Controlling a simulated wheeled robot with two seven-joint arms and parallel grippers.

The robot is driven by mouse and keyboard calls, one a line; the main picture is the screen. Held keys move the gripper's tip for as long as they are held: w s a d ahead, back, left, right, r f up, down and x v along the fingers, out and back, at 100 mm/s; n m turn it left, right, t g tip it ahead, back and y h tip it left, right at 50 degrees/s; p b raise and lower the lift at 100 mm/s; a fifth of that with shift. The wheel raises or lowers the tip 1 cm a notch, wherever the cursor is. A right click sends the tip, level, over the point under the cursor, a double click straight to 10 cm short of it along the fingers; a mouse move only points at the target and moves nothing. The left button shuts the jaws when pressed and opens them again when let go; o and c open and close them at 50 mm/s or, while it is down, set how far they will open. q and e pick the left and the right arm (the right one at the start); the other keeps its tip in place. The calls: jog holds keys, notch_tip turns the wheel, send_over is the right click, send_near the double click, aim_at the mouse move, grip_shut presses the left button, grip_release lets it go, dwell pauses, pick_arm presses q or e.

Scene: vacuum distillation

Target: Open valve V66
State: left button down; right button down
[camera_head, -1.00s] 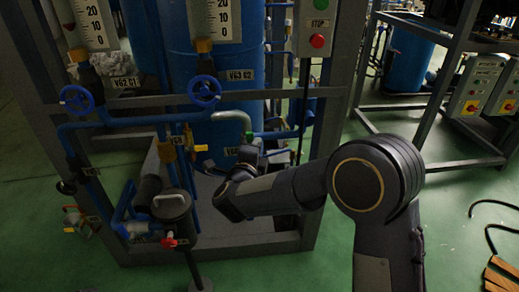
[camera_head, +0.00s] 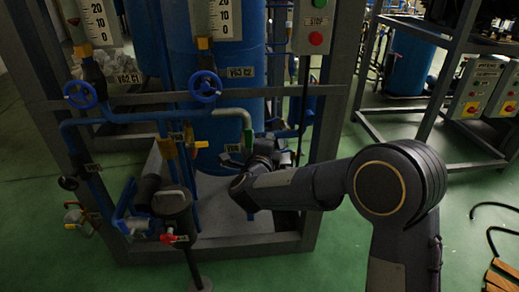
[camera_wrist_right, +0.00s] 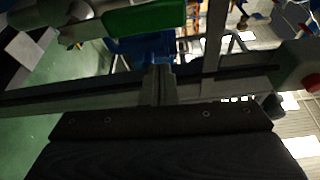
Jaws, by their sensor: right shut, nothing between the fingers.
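I cannot read a V66 label. A small pale label (camera_head: 233,148) sits on the pipework just left of my right gripper (camera_head: 266,150), its text too small to read. My left gripper is not in view.
Two blue handwheels (camera_head: 80,95) (camera_head: 205,87) stand on the upper pipe, near the V62 C1 and V63 C2 labels. A yellow-handled valve (camera_head: 200,145) and a red-handled valve (camera_head: 172,238) are to the left. A grey frame post (camera_head: 338,130) stands right of the gripper.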

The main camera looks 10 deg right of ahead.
jog(key=p+v, duration=0.1)
jog(key=v, duration=0.9)
jog(key=shift+f, duration=0.2)
jog(key=shift+d, duration=0.15)
